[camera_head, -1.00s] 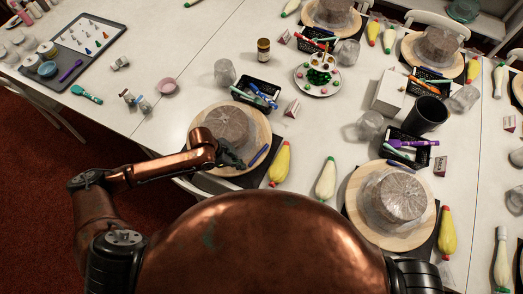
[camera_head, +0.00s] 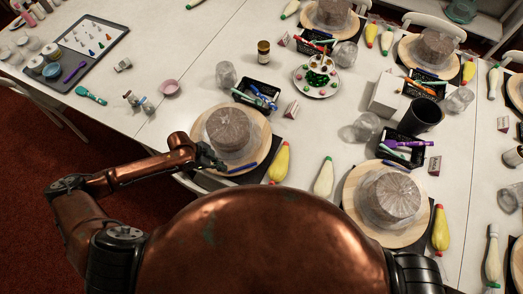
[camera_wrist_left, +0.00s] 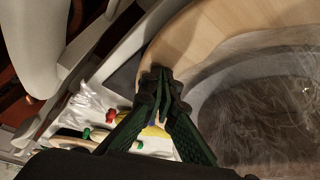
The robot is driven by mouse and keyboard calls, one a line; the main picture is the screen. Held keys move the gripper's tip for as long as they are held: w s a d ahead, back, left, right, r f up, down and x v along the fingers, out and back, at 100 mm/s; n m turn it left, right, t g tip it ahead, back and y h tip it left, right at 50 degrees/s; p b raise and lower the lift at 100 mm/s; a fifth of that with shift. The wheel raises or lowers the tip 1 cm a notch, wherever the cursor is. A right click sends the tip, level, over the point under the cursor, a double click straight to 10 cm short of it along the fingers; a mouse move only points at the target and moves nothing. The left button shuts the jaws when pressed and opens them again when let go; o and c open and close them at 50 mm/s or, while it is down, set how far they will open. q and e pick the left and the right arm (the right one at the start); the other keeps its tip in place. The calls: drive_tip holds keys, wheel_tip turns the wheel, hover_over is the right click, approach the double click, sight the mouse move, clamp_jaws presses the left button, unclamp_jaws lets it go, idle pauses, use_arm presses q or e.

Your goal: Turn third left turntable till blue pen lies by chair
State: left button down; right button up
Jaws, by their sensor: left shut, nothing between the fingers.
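The left front turntable (camera_head: 263,125) is a round wooden board with a wrapped grey-brown cake (camera_head: 229,127) on it. The blue pen (camera_head: 243,168) lies on the board's near edge, slightly right of its middle. My left gripper (camera_head: 212,158) is at the near-left rim, left of the pen, shut and empty. In the left wrist view, the shut fingers (camera_wrist_left: 161,76) overlap the wooden rim (camera_wrist_left: 185,45); contact is unclear. There the pen is mostly hidden behind the fingers. A pale chair (camera_wrist_left: 95,50) appears beside the board in that view. My right gripper is out of view.
A yellow piping bag (camera_head: 279,163) and a white one (camera_head: 324,178) lie right of the turntable. A black pen basket (camera_head: 255,93) stands behind it. Another turntable (camera_head: 356,212) is at the right front.

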use_arm(q)
drive_tip(key=shift+a, duration=0.9)
drive_tip(key=a, duration=0.2)
drive_tip(key=w+a, duration=0.2)
drive_tip(key=a, duration=0.1)
drive_tip(key=shift+w+a, duration=0.1)
drive_tip(key=shift+a, duration=0.25)
wheel_tip(320, 180, up, 3)
drive_tip(key=p, duration=0.3)
drive_tip(key=shift+f, duration=0.1)
